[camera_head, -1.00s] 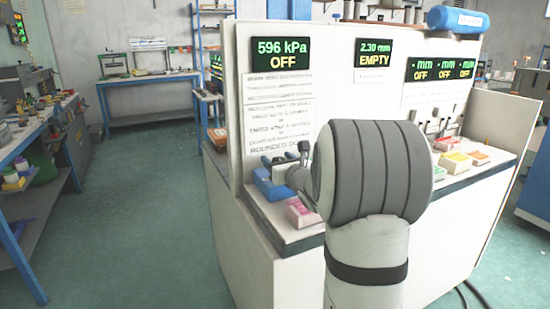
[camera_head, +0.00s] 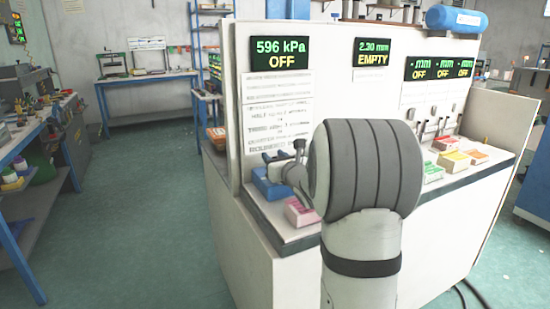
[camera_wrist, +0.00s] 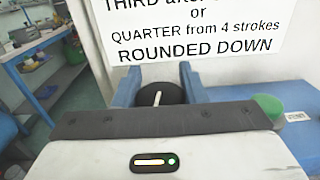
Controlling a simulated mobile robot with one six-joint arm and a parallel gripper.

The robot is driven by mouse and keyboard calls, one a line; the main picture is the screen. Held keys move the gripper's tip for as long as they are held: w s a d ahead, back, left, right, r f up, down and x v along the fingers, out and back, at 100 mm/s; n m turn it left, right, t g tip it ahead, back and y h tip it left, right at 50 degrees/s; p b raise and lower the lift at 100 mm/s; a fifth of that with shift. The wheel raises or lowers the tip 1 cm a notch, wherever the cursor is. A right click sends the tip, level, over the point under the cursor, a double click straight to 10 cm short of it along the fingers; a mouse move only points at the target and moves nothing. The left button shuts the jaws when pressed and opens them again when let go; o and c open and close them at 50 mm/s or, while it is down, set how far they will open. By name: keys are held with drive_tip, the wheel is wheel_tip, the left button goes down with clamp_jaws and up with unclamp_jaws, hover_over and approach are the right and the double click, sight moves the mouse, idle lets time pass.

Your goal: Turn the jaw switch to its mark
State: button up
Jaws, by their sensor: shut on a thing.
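The jaw switch (camera_wrist: 150,96) is a round black knob with a white line on its top, seen in the wrist view. The line leans slightly right of upright. My gripper (camera_wrist: 158,92) has its two blue fingers on either side of the knob, shut on it. The lower part of the knob is hidden behind the gripper's dark front edge. In the head view my gripper (camera_head: 284,157) is over the left end of the console, and my wrist hides part of it. The switch's mark cannot be made out.
A blue box (camera_head: 272,188) and a pink box (camera_head: 301,212) sit on the console ledge. A green button (camera_wrist: 268,104) shows right of my gripper. The upright panel (camera_head: 330,110) stands close behind, with displays reading 596 kPa OFF (camera_head: 281,52) and 2.30 mm EMPTY (camera_head: 373,53).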

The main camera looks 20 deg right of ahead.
drive_tip(key=shift+r+y, duration=0.1)
drive_tip(key=shift+y, duration=0.2)
drive_tip(key=shift+n+y+p, duration=0.45)
drive_tip(key=shift+n+y, duration=0.25)
drive_tip(key=shift+y, duration=0.1)
drive_tip(key=shift+a, duration=0.1)
drive_tip(key=o, duration=1)
drive_tip(key=shift+s, duration=0.15)
drive_tip(key=s+d, duration=0.1)
drive_tip(key=s, duration=0.6)
drive_tip(key=shift+s, duration=0.3)
